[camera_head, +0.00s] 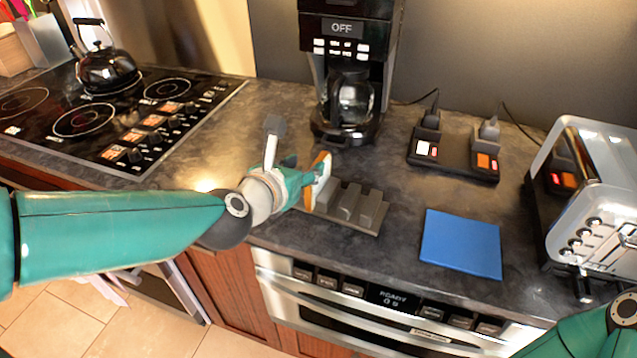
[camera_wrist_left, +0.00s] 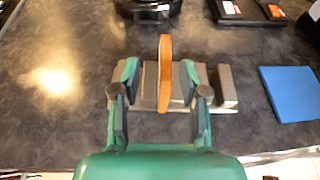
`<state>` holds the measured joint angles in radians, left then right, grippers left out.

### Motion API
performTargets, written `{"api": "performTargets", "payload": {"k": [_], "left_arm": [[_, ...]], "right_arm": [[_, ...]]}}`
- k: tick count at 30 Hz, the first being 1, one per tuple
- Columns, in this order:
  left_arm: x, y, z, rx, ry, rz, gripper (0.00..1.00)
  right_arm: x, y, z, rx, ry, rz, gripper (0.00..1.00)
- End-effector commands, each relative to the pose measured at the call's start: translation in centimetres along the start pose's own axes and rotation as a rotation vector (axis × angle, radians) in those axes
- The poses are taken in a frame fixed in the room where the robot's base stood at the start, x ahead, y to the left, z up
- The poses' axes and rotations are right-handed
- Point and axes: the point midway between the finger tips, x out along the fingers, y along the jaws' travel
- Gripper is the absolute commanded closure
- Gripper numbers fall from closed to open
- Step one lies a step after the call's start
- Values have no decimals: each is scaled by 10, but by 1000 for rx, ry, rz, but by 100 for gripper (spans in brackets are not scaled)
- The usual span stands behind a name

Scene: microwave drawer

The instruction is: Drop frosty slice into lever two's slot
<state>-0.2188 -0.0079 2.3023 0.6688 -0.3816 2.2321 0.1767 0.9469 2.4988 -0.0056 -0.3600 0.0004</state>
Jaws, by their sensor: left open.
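A bread slice with an orange-brown crust (camera_head: 322,165) stands upright in a grey slotted rack (camera_head: 372,212). In the left wrist view the slice (camera_wrist_left: 165,72) is edge-on between the fingers of my left gripper (camera_wrist_left: 159,82). In the head view my left gripper (camera_head: 303,184) is at the rack's left end, open around the slice. In the wrist view gaps show on both sides of the slice. A silver toaster (camera_head: 600,160) stands at the right edge, with knobs and a black lever on its near end. Its slots are not clearly visible. My right gripper is out of view.
A blue square mat (camera_head: 461,243) lies between rack and toaster. A coffee maker (camera_head: 348,95) stands behind the rack, and a black charging dock (camera_head: 455,158) lies behind the mat. A stove with a kettle (camera_head: 107,70) is at left. Bare counter surrounds the mat.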

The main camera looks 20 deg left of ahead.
Motion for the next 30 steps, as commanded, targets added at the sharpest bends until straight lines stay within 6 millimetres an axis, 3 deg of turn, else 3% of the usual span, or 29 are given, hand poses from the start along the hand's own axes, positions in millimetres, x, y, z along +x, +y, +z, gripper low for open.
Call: {"api": "performTargets", "payload": {"k": [8, 18, 26, 30], "left_arm": [[17, -2, -1, 1, 2, 0, 56], [58, -7, -3, 0, 2, 1, 56], [61, -7, -3, 0, 0, 1, 56], [61, -7, -3, 0, 0, 1, 76]], "right_arm": [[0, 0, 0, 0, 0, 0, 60], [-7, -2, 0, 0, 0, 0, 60], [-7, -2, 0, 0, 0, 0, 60], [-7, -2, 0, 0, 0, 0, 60]]}}
